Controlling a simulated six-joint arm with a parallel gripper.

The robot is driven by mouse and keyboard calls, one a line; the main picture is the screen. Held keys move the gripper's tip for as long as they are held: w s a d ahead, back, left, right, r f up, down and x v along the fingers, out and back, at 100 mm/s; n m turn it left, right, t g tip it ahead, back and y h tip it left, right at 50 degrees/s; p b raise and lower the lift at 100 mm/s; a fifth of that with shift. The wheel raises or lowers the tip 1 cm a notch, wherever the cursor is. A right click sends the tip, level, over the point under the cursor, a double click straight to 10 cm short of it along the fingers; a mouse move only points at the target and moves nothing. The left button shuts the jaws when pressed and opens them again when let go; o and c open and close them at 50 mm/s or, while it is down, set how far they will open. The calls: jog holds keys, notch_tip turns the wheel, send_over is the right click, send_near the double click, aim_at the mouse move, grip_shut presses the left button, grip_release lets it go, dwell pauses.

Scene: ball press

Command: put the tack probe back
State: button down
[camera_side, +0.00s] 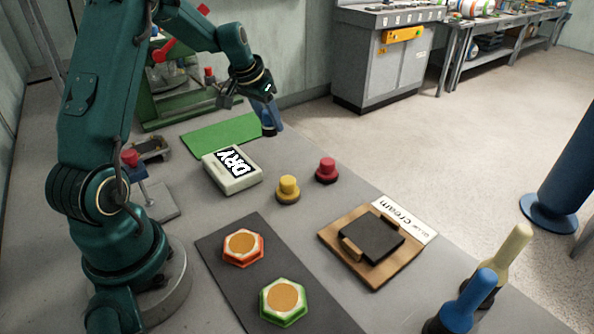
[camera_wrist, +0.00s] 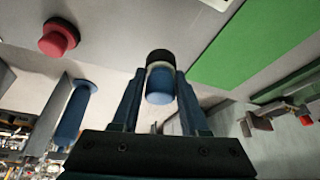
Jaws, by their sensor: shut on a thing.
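My gripper (camera_side: 268,117) is beyond the white DRY block, over the edge of the green mat. It points down and is shut on a short cylinder, which looks like the tack probe. In the wrist view the tack probe (camera_wrist: 159,82) has a blue body, a pale ring and a black end, and sits between the two fingers of my gripper (camera_wrist: 159,85). In the side view the fingers hide most of it, and I cannot tell whether its lower end touches anything. The green mat (camera_side: 215,136) also shows in the wrist view (camera_wrist: 250,40).
The DRY block (camera_side: 232,180), a yellow knob (camera_side: 288,188) and a red knob (camera_side: 326,169) stand nearby. A wooden tray (camera_side: 375,276) with a dark pad, two hexagonal pieces on a dark mat (camera_side: 225,270), and blue (camera_side: 465,306) and cream (camera_side: 512,250) handles are nearer the front.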

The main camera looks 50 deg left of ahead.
jog(key=shift+w+d+f, duration=0.7)
jog(key=shift+w+f, duration=0.15)
jog(key=shift+w, duration=0.2)
jog(key=shift+f, duration=1.9)
jog(key=shift+f, duration=0.1)
jog(key=shift+c, duration=2.1)
grip_release()
